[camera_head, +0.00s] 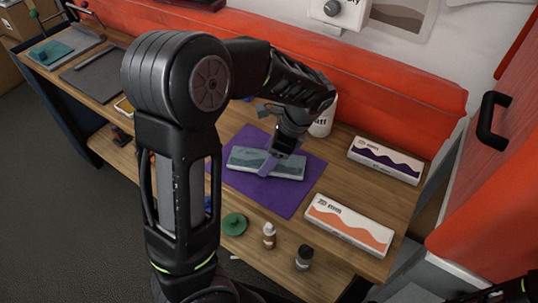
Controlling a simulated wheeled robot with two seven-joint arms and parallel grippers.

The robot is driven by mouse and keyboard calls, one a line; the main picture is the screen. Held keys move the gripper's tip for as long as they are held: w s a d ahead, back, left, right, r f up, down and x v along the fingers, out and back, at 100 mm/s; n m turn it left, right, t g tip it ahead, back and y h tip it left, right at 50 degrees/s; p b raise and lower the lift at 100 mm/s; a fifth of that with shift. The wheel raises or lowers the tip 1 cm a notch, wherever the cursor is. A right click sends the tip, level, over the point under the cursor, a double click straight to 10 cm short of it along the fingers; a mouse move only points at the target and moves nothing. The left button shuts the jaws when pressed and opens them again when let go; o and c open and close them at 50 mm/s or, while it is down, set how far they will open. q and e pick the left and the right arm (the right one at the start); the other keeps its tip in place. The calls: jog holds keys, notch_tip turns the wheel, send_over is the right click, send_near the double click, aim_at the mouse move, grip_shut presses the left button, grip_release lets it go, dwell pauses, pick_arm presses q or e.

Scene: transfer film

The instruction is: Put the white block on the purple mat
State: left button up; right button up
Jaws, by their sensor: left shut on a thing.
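The purple mat (293,203) lies flat on the wooden workbench. A pale grey-teal block (290,169) with a wavy pattern lies across the mat; it may be the white block, but it looks grey here. The fingertips are small and partly hidden. My right gripper is not in view; only a dark arm part shows at the lower right.
White boxes with a purple wave (385,160) and an orange wave (348,225) lie right of the mat. A green disc (233,224), a white bottle (269,236) and a dark-capped jar (304,258) stand in front. A white container (322,122) stands behind.

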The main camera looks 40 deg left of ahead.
pick_arm(q)
jog(key=shift+f, duration=0.2)
jog(key=o, duration=1.5)
jog(key=shift+c, duration=0.2)
jog(key=shift+r, duration=0.25)
jog(key=v, duration=0.8)
jog(key=shift+w+d+r, duration=0.1)
jog(key=shift+w+r, duration=0.05)
jog(key=shift+r, duration=0.1)
jog(key=p+v, duration=0.2)
jog(key=v, duration=0.1)
jog(key=shift+r, duration=0.2)
